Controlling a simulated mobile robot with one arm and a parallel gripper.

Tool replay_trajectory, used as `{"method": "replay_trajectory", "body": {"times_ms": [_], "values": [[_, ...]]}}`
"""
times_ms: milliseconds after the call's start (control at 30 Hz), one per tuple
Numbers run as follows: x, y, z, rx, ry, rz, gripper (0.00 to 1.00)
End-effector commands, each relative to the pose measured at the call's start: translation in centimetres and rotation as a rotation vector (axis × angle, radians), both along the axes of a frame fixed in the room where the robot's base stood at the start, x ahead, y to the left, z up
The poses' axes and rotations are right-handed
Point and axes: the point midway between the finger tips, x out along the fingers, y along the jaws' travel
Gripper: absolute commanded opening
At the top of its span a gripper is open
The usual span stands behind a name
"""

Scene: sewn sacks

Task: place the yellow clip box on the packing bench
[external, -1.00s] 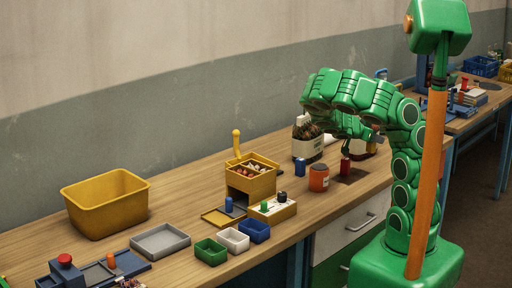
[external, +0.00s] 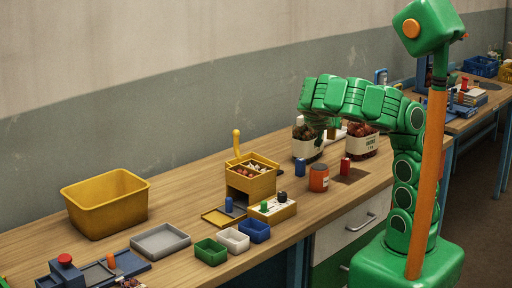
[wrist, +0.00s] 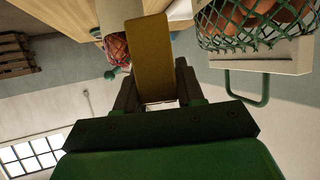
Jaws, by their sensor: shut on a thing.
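My gripper (wrist: 156,90) is shut on a yellow, flat-sided thing (wrist: 153,50), which I take to be the yellow clip box. It sticks out between the fingers toward the top of the wrist view; its far end is not clear. In the external view my arm is raised and bent over the right part of the near wooden bench (external: 180,205); my gripper and what it holds are hidden behind the arm. A second wooden bench (external: 462,122) stands at the far right. I cannot tell which is the packing bench.
Two labelled net sacks (external: 307,141) (external: 362,143) stand near my arm; one net sack (wrist: 255,22) shows close in the wrist view. A yellow compartment box with a lever (external: 250,180), an orange jar (external: 319,178), small trays (external: 233,240) and a yellow bin (external: 105,205) occupy the near bench.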

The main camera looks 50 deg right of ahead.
Motion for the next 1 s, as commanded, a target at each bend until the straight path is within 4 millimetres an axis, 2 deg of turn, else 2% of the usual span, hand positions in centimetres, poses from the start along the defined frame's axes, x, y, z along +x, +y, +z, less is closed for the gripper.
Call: {"method": "replay_trajectory", "body": {"times_ms": [200,500,700,1000], "values": [[5.6,6.9,1.7,-0.003,-0.001,0.292,0.08],[12.1,16.5,3.0,0.000,0.000,0.627,0.08],[14.8,20.4,3.8,0.000,-0.003,0.744,0.08],[17.3,24.0,5.0,0.001,-0.001,0.849,0.08]]}}
